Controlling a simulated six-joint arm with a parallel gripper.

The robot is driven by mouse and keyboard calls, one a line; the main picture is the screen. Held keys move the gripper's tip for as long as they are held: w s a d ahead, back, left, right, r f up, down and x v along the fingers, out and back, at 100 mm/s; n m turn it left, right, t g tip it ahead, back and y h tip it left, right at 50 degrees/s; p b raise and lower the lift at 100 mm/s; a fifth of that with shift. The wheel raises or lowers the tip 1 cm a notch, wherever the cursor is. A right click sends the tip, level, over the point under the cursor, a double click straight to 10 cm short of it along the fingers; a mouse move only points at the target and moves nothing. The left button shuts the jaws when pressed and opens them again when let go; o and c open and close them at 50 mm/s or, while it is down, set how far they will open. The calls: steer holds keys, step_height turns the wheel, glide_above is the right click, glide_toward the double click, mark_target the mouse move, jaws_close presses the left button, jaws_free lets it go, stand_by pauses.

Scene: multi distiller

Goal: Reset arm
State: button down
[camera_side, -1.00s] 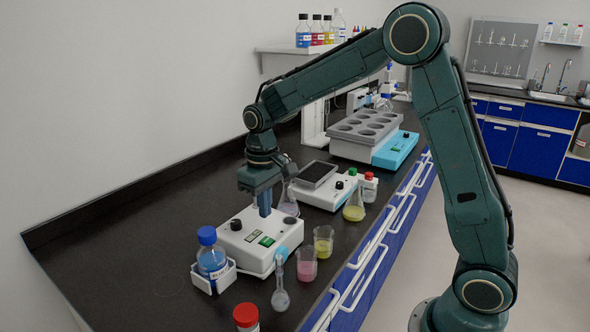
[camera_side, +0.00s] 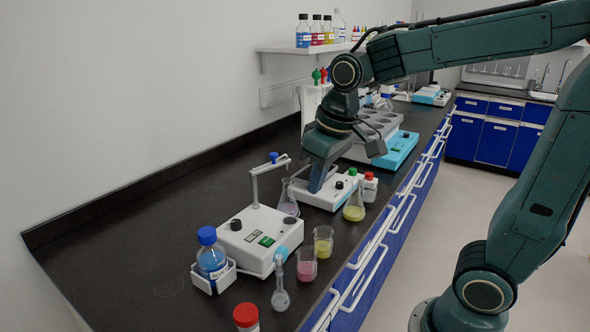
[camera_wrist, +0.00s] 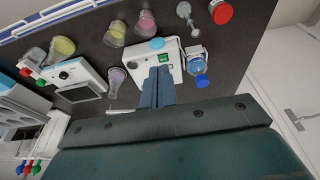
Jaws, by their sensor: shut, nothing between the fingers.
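My gripper (camera_side: 318,178) is shut and empty, pointing down above the far-middle part of the bench in the side view, over or in front of the white balance-like device (camera_side: 333,193). In the wrist view its closed fingers (camera_wrist: 157,84) stand over the dark bench and overlap the white device with the green switch (camera_wrist: 163,65). That device (camera_side: 260,238) shows fully in the side view, with a dark knob and a thin bent stand (camera_side: 256,185) at its back. Nothing is between the fingers.
A yellow flask (camera_side: 354,207) is right of my gripper. The left bench area (camera_side: 120,235) is clear.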

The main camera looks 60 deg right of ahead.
steer(key=s+t, duration=0.2)
steer(key=s, duration=1)
steer(key=shift+s+a+r+t, duration=0.2)
steer(key=shift+t, duration=0.1)
steer(key=shift+w, duration=0.15)
stand_by(1.3)
steer(key=g, duration=0.6)
glide_above(267, 240)
step_height(267, 240, down, 10)
steer(key=shift+f, duration=0.2)
stand_by(0.3)
steer(key=shift+f, duration=3.1)
